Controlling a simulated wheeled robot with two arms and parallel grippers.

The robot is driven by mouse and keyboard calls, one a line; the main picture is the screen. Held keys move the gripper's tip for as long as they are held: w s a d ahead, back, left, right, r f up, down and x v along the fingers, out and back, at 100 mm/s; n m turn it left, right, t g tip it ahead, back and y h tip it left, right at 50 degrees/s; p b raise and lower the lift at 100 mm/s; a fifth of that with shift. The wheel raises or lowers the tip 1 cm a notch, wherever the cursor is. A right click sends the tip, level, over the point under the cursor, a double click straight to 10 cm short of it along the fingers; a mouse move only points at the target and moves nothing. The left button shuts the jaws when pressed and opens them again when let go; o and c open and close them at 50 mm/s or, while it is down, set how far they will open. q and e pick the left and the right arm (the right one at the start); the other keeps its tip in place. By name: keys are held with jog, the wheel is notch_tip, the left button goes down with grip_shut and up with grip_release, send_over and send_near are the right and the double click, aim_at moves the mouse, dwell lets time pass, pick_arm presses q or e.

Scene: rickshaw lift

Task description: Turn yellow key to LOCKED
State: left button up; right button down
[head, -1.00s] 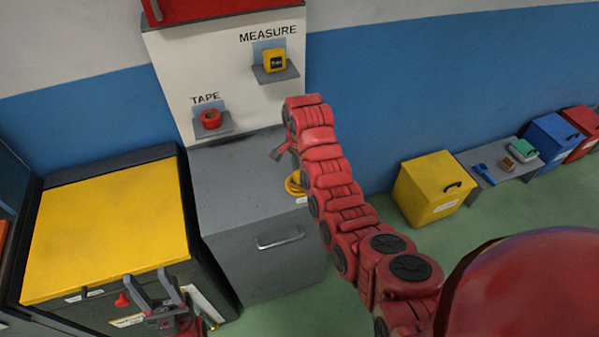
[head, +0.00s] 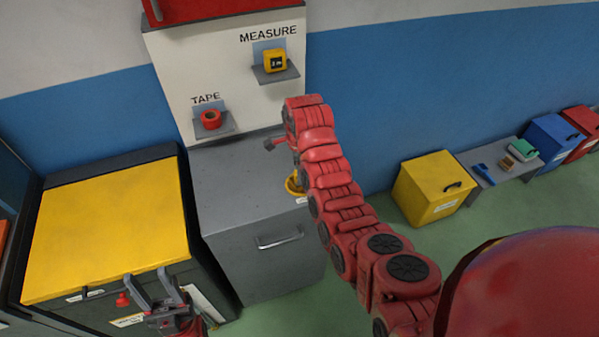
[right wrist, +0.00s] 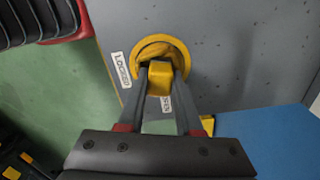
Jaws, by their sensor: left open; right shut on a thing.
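The yellow key (right wrist: 160,82) sits in a round yellow collar (right wrist: 178,48) on a grey surface, seen in the right wrist view. My right gripper (right wrist: 161,72) is shut on the key, one finger on each side. A white LOCKED label (right wrist: 121,70) lies left of the collar. A second white label (right wrist: 166,103) shows between the fingers, its text partly covered. In the head view the yellow collar (head: 293,186) on the grey cabinet (head: 232,180) is partly hidden by my right arm. My left gripper (head: 157,290) is open and empty before the yellow-topped cabinet.
The yellow-topped cabinet (head: 110,230) stands left of the grey one. A white board above holds shelves with red tape (head: 211,118) and a yellow measure (head: 275,61). A yellow box (head: 432,188) stands on the green floor at right, near a low shelf (head: 490,165).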

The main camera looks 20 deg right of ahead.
jog(key=shift+m, duration=0.4)
jog(key=shift+m, duration=0.7)
jog(key=c, duration=0.5)
grip_release()
